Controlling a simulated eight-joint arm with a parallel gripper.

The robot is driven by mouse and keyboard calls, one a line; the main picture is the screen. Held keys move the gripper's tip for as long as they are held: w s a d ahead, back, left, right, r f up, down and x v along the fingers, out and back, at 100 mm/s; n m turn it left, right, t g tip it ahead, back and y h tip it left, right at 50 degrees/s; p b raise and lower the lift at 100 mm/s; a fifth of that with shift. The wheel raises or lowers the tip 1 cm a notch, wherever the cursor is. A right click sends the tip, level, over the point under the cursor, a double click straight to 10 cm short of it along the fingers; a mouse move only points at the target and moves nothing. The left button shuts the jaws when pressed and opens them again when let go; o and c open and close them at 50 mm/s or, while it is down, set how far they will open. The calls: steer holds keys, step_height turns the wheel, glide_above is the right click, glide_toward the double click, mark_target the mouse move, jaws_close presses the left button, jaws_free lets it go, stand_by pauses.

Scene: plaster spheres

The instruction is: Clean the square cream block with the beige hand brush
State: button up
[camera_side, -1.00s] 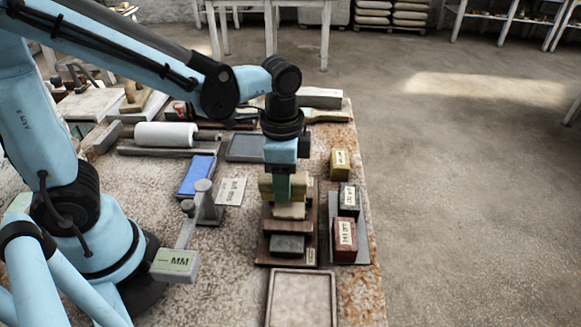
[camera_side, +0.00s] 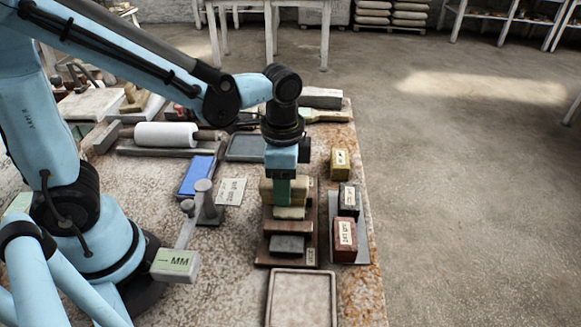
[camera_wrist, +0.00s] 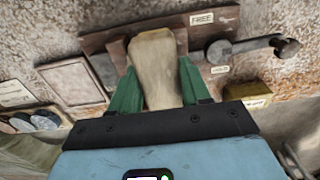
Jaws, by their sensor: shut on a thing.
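The beige hand brush (camera_side: 270,190) is held between the green fingers of my gripper (camera_side: 290,192), above the brown wooden board (camera_side: 312,250). In the wrist view the beige brush (camera_wrist: 156,70) sits between both green fingers (camera_wrist: 160,88), one on each side. A pale cream piece, apparently the square cream block (camera_side: 289,213), shows directly under the brush on the near side. The brush hides part of it. I cannot tell whether the brush touches it. A dark grey block (camera_side: 287,244) lies on the board nearer the camera.
A blue block (camera_side: 197,175) and a grey stand (camera_side: 205,203) are to the left. A yellow block (camera_side: 340,162), a black block (camera_side: 348,197) and a dark red block (camera_side: 344,237) line the right. A shallow tray (camera_side: 302,272) is in front.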

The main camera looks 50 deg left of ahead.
steer(key=shift+s+a, duration=0.75)
steer(key=shift+a, duration=0.05)
steer(key=shift+d, duration=0.1)
steer(key=shift+w+d, duration=1.5)
steer(key=shift+w, duration=0.05)
steer(key=shift+s+a, duration=1.55)
steer(key=shift+a, duration=0.05)
